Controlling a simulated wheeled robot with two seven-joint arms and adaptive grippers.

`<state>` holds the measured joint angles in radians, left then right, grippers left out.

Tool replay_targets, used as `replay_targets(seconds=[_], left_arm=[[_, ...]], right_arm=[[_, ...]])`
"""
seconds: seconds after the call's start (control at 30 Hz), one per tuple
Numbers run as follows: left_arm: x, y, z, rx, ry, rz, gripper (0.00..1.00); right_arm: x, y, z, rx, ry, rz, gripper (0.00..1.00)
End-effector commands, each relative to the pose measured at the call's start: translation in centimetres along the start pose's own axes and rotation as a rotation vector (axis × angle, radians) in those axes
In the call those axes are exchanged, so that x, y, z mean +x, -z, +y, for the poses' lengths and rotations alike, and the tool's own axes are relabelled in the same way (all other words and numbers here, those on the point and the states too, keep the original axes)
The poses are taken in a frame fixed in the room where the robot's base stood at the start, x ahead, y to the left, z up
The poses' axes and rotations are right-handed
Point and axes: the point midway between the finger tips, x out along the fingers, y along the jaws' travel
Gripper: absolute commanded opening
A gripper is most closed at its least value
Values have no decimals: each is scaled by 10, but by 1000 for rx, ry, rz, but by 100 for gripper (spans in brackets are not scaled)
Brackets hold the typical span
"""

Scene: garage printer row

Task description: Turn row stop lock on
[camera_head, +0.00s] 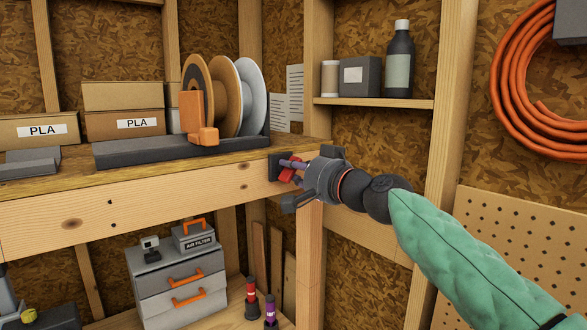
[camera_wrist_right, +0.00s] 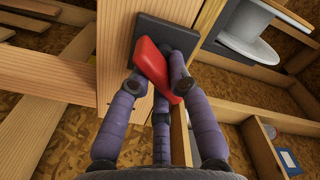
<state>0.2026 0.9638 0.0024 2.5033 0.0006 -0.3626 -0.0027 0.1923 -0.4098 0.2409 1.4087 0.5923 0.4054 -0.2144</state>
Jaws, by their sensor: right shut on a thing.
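The row stop lock is a red handle (camera_head: 288,174) on a dark square plate (camera_head: 274,167), fixed to the front right end of the wooden bench. In the right wrist view the red handle (camera_wrist_right: 154,66) lies slantwise across the dark plate (camera_wrist_right: 178,33). My right gripper (camera_head: 293,167) reaches in from the right, its purple fingers shut around the handle. The wrist view shows the fingers (camera_wrist_right: 158,82) on both sides of it; part of the handle is hidden behind them. My left gripper is in neither view.
On the bench (camera_head: 145,188) stand a rack of filament spools (camera_head: 222,95) and PLA boxes (camera_head: 138,124). A shelf (camera_head: 375,102) with bottles is above right. An orange hose coil (camera_head: 505,90) hangs at far right.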

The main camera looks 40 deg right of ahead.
Motion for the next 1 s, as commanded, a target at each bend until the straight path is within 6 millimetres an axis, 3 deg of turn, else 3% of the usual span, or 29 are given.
replay_targets(seconds=[0.6, 1.0], left_arm=[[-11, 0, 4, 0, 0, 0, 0], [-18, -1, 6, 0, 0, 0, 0]], right_arm=[[0, -3, 2, 575, -2, -2, 0], [0, -6, 4, 824, -2, -1, 0]])
